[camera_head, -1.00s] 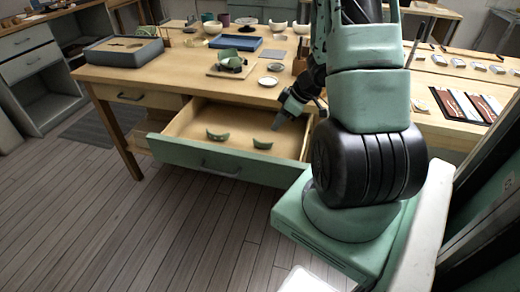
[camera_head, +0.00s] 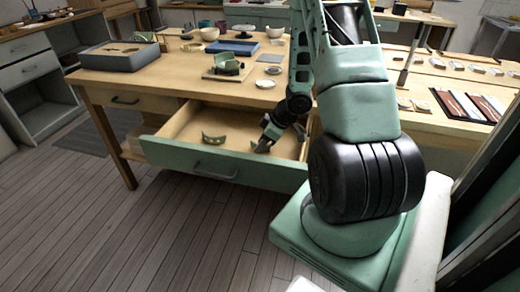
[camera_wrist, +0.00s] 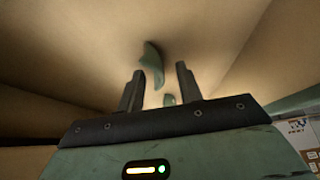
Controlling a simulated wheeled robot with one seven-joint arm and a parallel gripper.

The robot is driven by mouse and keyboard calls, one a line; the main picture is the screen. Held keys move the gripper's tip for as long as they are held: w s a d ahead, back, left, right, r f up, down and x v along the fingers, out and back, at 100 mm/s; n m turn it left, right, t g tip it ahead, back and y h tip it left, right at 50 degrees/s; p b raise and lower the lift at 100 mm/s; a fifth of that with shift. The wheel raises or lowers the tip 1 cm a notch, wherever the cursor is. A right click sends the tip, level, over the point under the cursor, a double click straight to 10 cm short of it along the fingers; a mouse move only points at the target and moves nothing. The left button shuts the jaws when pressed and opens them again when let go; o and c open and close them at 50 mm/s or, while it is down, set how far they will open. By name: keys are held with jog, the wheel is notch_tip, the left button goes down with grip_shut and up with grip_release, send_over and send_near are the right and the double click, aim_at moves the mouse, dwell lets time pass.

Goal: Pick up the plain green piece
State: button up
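Two curved green pieces lie in the open drawer (camera_head: 185,128). The left piece (camera_head: 213,138) is clear of my gripper. The right piece (camera_head: 262,147) is at my gripper's tips and partly covered by them. The wrist view shows one green piece (camera_wrist: 152,63) near the fingertips and another (camera_wrist: 169,100) between the fingers, lower in the picture and partly hidden by the gripper body. I cannot tell which piece is plain. My gripper (camera_wrist: 158,72) points into the drawer; its fingers are apart, with nothing visibly clamped. Contact with the right piece cannot be judged.
The drawer's walls and front panel (camera_head: 225,168) surround the pieces. The worktop above holds a grey case (camera_head: 120,57), a blue tray (camera_head: 233,47), a green broken vessel on a board (camera_head: 227,66), and bowls. The drawer floor to the left is mostly clear.

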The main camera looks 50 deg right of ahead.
grip_shut()
jog(key=shift+r, duration=0.15)
